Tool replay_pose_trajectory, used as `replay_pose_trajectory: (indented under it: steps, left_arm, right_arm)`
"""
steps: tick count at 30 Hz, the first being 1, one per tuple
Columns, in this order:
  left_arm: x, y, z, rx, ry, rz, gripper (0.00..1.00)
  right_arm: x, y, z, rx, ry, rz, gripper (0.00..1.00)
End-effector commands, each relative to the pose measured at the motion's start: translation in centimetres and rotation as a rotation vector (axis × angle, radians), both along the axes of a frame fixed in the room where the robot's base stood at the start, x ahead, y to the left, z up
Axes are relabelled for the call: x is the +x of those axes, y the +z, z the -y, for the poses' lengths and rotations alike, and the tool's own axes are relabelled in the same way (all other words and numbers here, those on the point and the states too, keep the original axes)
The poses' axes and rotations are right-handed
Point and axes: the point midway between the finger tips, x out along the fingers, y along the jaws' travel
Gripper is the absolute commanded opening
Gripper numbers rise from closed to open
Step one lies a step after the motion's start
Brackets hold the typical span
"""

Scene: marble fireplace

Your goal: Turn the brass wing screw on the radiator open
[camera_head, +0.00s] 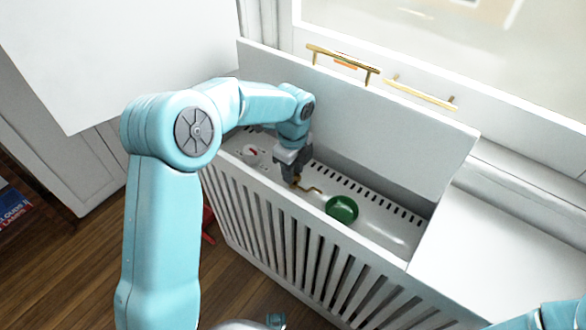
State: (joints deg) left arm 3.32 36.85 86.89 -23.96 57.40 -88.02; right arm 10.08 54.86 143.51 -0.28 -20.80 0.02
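The slatted white radiator cover (262,222) stands with its lid (375,135) raised, showing the radiator top inside. A small curved brass piece (311,190), which looks like the wing screw, sits there just below and beside my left gripper (292,181). My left gripper points down into the opening, with its dark fingers at the brass piece. Its fingers hide part of the brass, and I cannot tell whether they grip it. My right gripper is not in view; only part of my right arm shows at the lower right corner.
A round green knob (342,209) is right of the brass piece. A red and white dial (250,151) is left of it. The cover's front edge and raised lid bound the opening. Brass handles (343,60) are behind the lid.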

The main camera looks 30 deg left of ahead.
Motion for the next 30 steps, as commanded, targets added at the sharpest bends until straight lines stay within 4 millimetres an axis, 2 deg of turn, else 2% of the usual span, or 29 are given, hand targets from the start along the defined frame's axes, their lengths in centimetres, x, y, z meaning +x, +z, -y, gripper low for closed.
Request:
replay_pose_trajectory:
  steps: [1, 3, 17, 30]
  left_arm:
    - [0.0, 0.0, 0.0, 0.000, 0.000, 0.000, 0.17]
    - [0.0, 0.0, 0.0, 0.000, 0.000, 0.000, 0.00]
    - [0.0, 0.1, 0.0, 0.000, 0.067, -0.002, 0.00]
    - [-0.1, 0.1, 0.0, 0.001, 0.426, -0.003, 0.00]
  right_arm:
    - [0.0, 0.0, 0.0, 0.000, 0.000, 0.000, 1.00]
    - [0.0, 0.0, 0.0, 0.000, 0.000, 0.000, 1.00]
    - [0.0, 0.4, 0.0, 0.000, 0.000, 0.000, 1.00]
    - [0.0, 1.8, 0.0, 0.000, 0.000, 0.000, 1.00]
